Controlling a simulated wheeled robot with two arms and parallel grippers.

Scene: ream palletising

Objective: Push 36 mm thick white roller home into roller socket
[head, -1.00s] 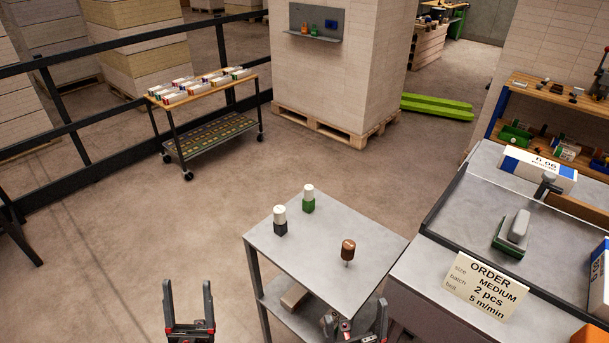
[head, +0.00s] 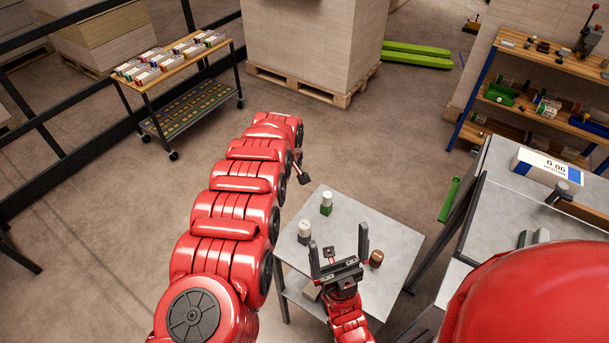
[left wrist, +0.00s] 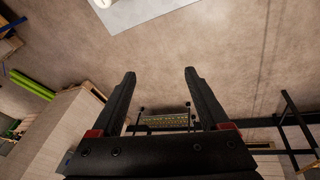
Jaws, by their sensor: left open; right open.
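On the small grey table (head: 400,240) in the head view stand a white cylinder with a dark base (head: 304,231) and a white cylinder with a green base (head: 326,202). A brown-topped piece (head: 376,258) stands to their right. I cannot tell which white cylinder is the 36 mm roller, and I cannot identify the roller socket. My right gripper (head: 338,243) is open, fingers up in the picture, in front of the table top between the dark-based cylinder and the brown piece. My left gripper (left wrist: 159,75) is open and empty over the floor in the left wrist view.
A grey bench (head: 505,215) with a blue-and-white packet (head: 547,167) stands at the right. A cart (head: 180,57) with several small boxes stands at the back left, before a dark railing. A pallet (head: 305,85) bears a tall stack. Floor between them is clear.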

